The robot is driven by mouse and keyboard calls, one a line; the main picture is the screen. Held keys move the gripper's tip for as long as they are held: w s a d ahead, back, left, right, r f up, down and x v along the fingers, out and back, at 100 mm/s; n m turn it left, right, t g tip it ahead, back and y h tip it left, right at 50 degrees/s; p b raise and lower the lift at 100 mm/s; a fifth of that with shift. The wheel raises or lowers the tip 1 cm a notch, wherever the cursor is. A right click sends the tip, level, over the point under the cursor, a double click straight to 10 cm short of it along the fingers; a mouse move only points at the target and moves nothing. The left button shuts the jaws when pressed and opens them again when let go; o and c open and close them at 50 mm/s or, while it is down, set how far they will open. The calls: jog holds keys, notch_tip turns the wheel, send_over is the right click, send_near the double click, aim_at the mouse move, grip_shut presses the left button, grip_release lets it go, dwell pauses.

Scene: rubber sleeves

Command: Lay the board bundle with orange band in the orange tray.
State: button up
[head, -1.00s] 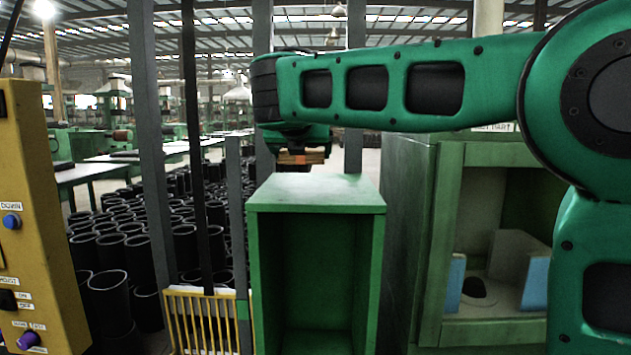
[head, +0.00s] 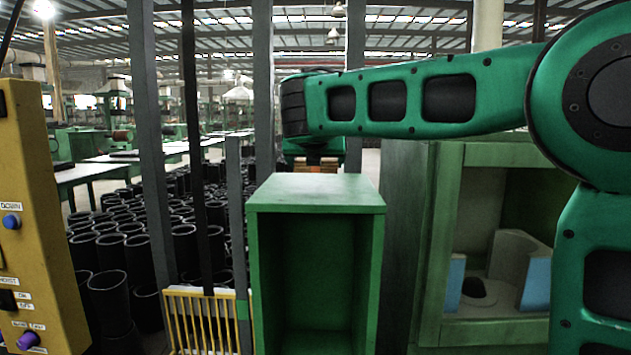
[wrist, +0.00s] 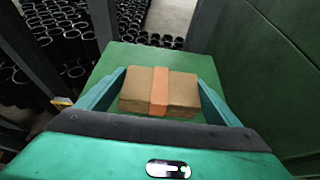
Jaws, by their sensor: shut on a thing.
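The board bundle (wrist: 182,92) is a tan block with an orange band (wrist: 159,91) around its middle. In the wrist view my gripper (wrist: 160,80) is shut on it, with one teal finger on each side. In the head view the bundle (head: 329,167) hangs under my wrist, just behind and above the top of the green cabinet (head: 315,190). In the wrist view a green top (wrist: 140,56) lies below the bundle; the gap between them is hard to judge. I see no orange tray in these frames.
The open-fronted green cabinet stands close in front. A larger green machine (head: 400,230) with an open recess stands at right. Grey posts (head: 149,130) and a yellow rack (head: 205,318) are at left, near a yellow control box (head: 38,220). Several black sleeves (head: 108,295) stand on the floor behind.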

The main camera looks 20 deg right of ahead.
aim_at(317, 188)
jog(key=shift+w+d+f, duration=0.1)
jog(key=shift+d, duration=0.25)
jog(key=shift+f, duration=0.1)
jog(key=shift+f, duration=0.3)
jog(key=shift+a+f, duration=0.15)
jog(key=shift+f, duration=1.45)
jog(key=shift+f, duration=0.1)
jog(key=o, duration=1)
